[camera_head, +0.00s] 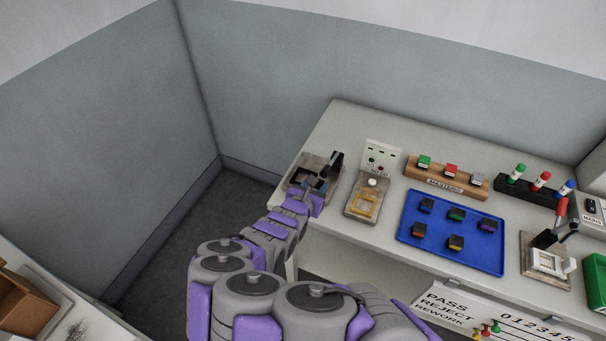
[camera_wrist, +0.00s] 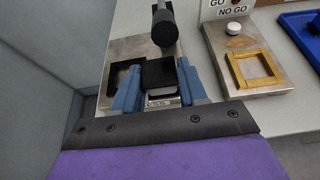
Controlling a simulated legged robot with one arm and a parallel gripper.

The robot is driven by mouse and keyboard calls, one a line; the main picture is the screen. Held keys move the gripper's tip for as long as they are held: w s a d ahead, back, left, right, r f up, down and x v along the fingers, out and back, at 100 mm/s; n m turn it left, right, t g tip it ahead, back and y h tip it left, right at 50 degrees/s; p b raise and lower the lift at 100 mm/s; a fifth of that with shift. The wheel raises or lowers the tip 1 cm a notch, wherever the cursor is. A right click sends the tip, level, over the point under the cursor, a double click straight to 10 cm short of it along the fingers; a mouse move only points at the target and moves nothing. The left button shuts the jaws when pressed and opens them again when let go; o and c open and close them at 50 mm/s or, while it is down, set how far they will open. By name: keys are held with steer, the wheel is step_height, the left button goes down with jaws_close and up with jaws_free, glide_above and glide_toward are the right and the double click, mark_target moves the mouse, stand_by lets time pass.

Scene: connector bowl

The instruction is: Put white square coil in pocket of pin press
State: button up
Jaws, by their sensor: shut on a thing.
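In the wrist view my gripper (camera_wrist: 158,82) has its two blue fingers on either side of a small square piece (camera_wrist: 160,93), dark on top with a whitish near edge. It seems to be the white square coil, largely hidden by the dark part. The piece is over the metal plate of the press (camera_wrist: 118,51), which has a black round-ended handle and a dark square opening just left of the piece. I cannot tell whether the piece touches the plate. In the head view my gripper (camera_head: 317,184) reaches this press (camera_head: 302,168) at the table's left end.
Right of the press stands a GO/NO GO gauge (camera_head: 355,208) with a yellow square frame. Further right are a blue tray (camera_head: 440,248) with several small blocks, a wooden MASTERS rack (camera_head: 432,180) and a red-handled press (camera_head: 540,270) with a white square part.

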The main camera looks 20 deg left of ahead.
mark_target(303, 180)
steer(key=w+a, duration=0.2)
steer(key=shift+w+a+f, duration=0.2)
steer(key=shift+w+a, duration=0.05)
steer(key=shift+a, duration=0.15)
steer(key=shift+w+a, duration=0.15)
steer(key=shift+w, duration=0.2)
steer(key=w+a, duration=0.3)
steer(key=shift+w+a+f, duration=0.15)
steer(key=shift+w+f, duration=0.15)
steer(key=shift+f, duration=0.05)
step_height(303, 180, down, 2)
steer(key=shift+f+b, duration=0.25)
steer(key=shift+b, duration=0.55)
steer(key=shift+f, duration=0.4)
steer(key=shift+c, duration=0.9)
steer(key=o, duration=1.2)
